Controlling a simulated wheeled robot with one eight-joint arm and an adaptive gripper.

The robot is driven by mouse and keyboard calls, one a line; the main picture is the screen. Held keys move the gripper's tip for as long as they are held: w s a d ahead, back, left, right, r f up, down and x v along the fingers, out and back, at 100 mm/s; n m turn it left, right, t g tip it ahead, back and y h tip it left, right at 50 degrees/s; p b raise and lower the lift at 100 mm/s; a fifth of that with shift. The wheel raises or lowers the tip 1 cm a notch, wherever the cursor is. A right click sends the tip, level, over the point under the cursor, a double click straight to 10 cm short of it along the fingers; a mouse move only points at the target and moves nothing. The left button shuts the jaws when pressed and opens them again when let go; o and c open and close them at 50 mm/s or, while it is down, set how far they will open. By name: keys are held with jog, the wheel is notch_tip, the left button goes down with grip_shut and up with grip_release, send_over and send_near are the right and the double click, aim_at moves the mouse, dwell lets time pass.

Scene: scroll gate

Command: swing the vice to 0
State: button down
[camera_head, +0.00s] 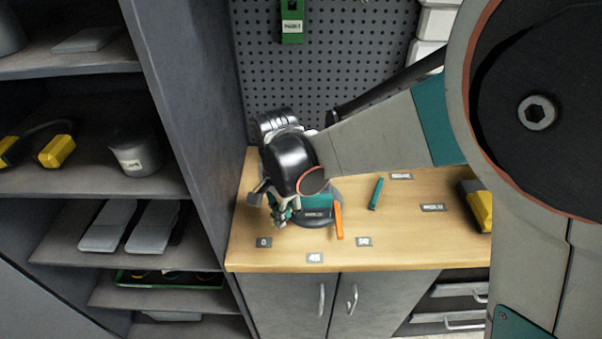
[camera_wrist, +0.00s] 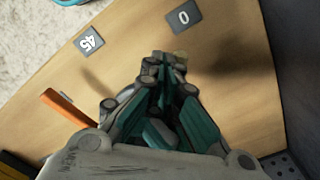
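The vice is mostly hidden behind my gripper in the head view. Its dark round base (camera_head: 312,220) and some teal body show on the wooden bench. My gripper (camera_head: 281,216) points down at the vice's left side, above the bench near the 0 label (camera_head: 263,242). In the wrist view the fingers of my gripper (camera_wrist: 166,66) converge, their tips close together. A small brownish round piece (camera_wrist: 181,54) shows just past them. Whether anything is clasped between the tips is hidden. The 0 label (camera_wrist: 184,17) lies beyond the tips, the 45 label (camera_wrist: 89,41) to its left.
The 45 label (camera_head: 314,258) and 90 label (camera_head: 363,242) lie along the bench (camera_head: 400,249). An orange stick (camera_head: 338,220) and a teal stick (camera_head: 376,193) are right of the vice. A yellow-and-black object (camera_head: 478,207) is farther right. A tall grey shelf panel (camera_head: 188,120) bounds the left.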

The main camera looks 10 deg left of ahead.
jog(key=shift+w+a+r, duration=0.15)
jog(key=shift+w+a, duration=0.3)
jog(key=shift+a, duration=0.25)
jog(key=c, duration=1.7)
grip_release()
jog(key=shift+a, duration=0.15)
jog(key=shift+o, duration=0.5)
jog(key=shift+w+a+f, duration=0.25)
jog(key=shift+a+f, duration=0.15)
jog(key=shift+s+d+r, duration=0.1)
jog(key=shift+s+d, duration=0.05)
jog(key=shift+d, duration=0.15)
jog(key=shift+s+r, duration=0.1)
jog(key=shift+r, duration=3.7)
